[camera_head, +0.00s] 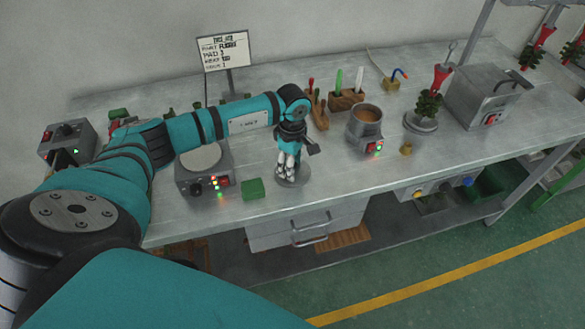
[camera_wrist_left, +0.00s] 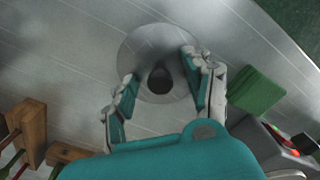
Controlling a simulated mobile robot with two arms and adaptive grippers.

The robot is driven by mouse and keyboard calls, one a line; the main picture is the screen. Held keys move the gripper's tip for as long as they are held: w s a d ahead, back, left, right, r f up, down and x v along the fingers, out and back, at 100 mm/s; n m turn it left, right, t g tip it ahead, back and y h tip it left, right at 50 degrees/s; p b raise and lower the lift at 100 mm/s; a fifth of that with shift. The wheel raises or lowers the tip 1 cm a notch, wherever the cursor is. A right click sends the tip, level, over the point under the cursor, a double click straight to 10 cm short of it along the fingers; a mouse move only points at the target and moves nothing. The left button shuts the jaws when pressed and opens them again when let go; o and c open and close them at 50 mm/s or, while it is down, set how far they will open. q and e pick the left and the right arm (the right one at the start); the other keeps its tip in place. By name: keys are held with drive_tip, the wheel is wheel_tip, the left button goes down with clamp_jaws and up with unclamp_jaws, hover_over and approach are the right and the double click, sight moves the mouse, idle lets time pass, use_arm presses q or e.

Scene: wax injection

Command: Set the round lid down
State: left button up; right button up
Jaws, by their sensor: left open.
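The round lid (camera_head: 302,180) is a grey metal disc lying flat on the bench near its front edge. In the left wrist view the lid (camera_wrist_left: 138,48) shows a dark knob (camera_wrist_left: 160,80) at its middle. My left gripper (camera_head: 287,172) points down over the lid. In the left wrist view the gripper (camera_wrist_left: 160,70) is open, with one finger on each side of the knob and a gap to it. My right gripper is not in view.
A green block (camera_head: 253,189) and a heater with a round plate (camera_head: 201,158) stand left of the lid. A pot of brown wax (camera_head: 367,114) stands to the right, with wooden tool holders (camera_head: 347,99) behind. The bench between lid and pot is clear.

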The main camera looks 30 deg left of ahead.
use_arm(q)
clamp_jaws()
drive_tip(key=shift+r, duration=0.1)
idle(0.4)
